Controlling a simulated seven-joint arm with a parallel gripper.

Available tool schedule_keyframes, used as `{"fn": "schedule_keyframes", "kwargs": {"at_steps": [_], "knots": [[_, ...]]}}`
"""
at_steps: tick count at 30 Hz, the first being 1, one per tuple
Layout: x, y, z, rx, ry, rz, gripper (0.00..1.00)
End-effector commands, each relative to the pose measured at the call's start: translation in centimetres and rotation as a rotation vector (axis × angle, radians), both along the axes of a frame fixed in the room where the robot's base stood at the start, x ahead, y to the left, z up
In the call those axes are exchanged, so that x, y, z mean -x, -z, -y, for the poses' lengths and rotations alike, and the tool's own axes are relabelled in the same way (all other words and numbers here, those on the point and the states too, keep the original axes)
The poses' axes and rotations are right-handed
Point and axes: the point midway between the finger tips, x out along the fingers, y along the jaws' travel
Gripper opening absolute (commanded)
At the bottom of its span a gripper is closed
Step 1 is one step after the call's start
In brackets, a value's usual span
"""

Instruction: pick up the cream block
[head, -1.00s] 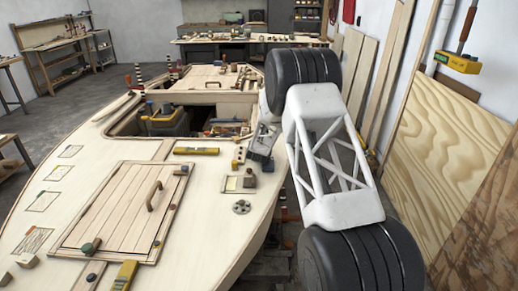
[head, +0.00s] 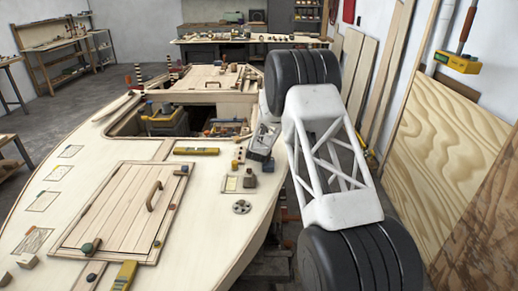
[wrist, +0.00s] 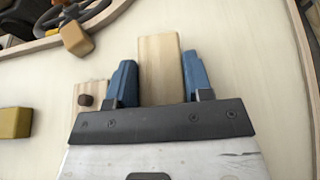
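The cream block (wrist: 160,68) is a long, pale wooden piece in the middle of the wrist view. In the head view my gripper (head: 263,143) is over the right side of the deck, by the open hatch. The block cannot be made out there. I cannot tell whether the block is off the deck.
In the wrist view a small wooden block (wrist: 76,38) lies at upper left, a pale piece with a dark knob (wrist: 88,99) beside the left finger, and a yellow block (wrist: 15,122) at far left. A yellow level (head: 196,151) and round metal disc (head: 241,207) lie on the deck.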

Motion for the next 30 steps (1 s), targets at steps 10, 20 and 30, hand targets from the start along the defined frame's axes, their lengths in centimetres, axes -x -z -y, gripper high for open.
{"fn": "schedule_keyframes", "kwargs": {"at_steps": [10, 20, 30], "knots": [[0.0, -0.1, 0.0, 0.0, 0.0, 0.0, 0.22], [0.0, -1.8, 0.0, -0.001, 0.0, 0.001, 0.22], [0.0, -6.4, 0.0, -0.001, 0.001, 0.003, 0.22]]}}
